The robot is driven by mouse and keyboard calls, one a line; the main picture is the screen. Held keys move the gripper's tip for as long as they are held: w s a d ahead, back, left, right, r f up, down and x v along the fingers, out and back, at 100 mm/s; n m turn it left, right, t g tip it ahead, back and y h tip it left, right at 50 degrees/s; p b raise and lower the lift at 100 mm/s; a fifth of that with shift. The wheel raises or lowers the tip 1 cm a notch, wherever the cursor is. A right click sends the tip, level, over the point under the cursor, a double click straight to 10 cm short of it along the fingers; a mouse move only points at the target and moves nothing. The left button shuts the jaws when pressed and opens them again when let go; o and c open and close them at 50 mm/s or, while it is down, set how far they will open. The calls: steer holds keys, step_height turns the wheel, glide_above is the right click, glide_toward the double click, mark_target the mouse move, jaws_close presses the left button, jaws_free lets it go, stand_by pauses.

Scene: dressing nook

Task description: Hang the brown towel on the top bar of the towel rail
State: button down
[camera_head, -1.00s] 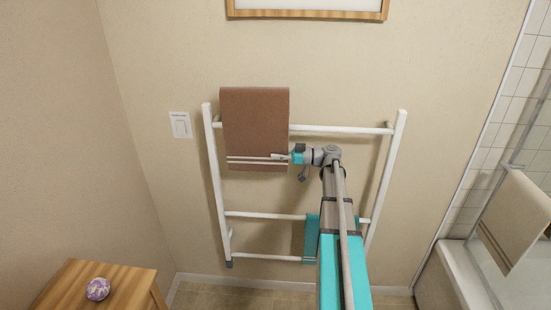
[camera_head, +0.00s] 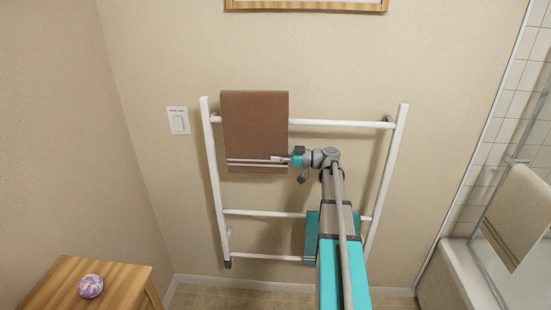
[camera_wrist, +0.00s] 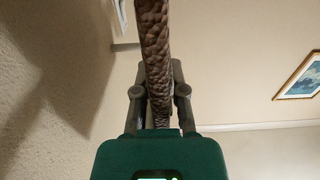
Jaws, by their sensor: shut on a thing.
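The brown towel (camera_head: 255,125) hangs flat at the left end of the white towel rail (camera_head: 340,123), in front of the top bar. Its upper edge stands above the bar; whether it is draped over the bar or held in front of it I cannot tell. My gripper (camera_head: 281,159) is at the towel's lower right edge, by the pale stripes. In the wrist view the towel (camera_wrist: 154,50) shows edge-on as a thick brown strip between the fingers of my gripper (camera_wrist: 160,95), which is shut on it.
A teal towel (camera_head: 313,232) hangs on a lower bar, partly behind my arm. A wooden stand (camera_head: 110,282) with a purple-white round object (camera_head: 90,286) is at lower left. A beige towel (camera_head: 517,215) hangs by the bath at right. The top bar's right part is bare.

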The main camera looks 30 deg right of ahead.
steer(key=shift+f+b, duration=3.7)
steer(key=shift+f, duration=0.2)
steer(key=c, duration=0.6)
jaws_free()
steer(key=shift+s+d, duration=0.1)
steer(key=v, duration=1.1)
steer(key=shift+s+d, duration=0.2)
steer(key=shift+d, duration=0.1)
steer(key=shift+s, duration=0.1)
